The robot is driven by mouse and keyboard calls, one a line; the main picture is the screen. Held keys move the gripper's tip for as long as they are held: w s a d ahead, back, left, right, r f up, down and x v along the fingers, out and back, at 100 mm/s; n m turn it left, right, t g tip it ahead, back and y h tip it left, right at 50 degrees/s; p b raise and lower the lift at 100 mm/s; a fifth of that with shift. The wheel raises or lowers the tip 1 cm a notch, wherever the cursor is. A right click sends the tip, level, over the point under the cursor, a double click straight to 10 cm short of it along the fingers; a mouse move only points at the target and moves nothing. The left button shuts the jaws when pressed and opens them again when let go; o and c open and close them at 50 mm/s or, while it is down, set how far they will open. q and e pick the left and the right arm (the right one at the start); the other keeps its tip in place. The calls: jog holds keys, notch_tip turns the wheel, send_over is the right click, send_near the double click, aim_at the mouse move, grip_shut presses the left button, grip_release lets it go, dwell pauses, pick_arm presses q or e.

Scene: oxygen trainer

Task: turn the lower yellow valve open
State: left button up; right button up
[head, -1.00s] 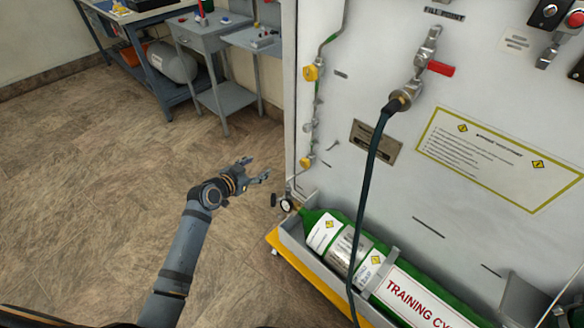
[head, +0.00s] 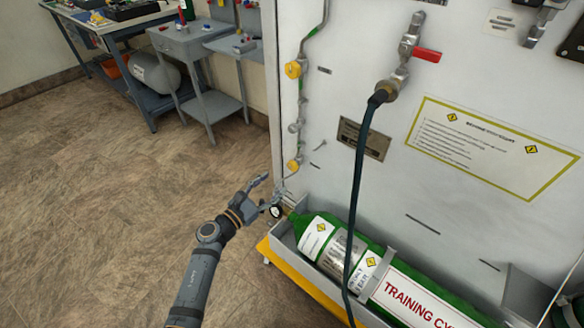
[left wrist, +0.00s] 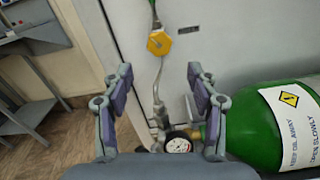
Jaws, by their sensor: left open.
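The lower yellow valve (head: 294,165) sits on a thin pipe at the left edge of the white panel, above the gauge. In the left wrist view the yellow valve (left wrist: 159,43) is ahead, above and beyond the space between the fingers. The upper yellow valve (head: 293,69) is higher on the same pipe line. My left gripper (head: 268,187) is open and empty, just left of and below the lower valve, apart from it. It also shows in the left wrist view (left wrist: 160,85), fingers spread. My right gripper is out of view.
A round gauge (head: 276,211) is close beneath my left gripper. A green cylinder (head: 302,225) lies in a grey tray. A dark hose (head: 360,190) hangs before the white panel (head: 450,225). Open floor (head: 110,200) lies to the left.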

aim_at(291, 168)
pick_arm(q)
jog(key=x, duration=0.9)
jog(key=shift+w+d+b, duration=0.1)
jog(key=shift+w+b, duration=0.05)
jog(key=shift+b, duration=0.15)
jog(key=shift+w+d, duration=0.2)
jog(key=shift+w, duration=0.1)
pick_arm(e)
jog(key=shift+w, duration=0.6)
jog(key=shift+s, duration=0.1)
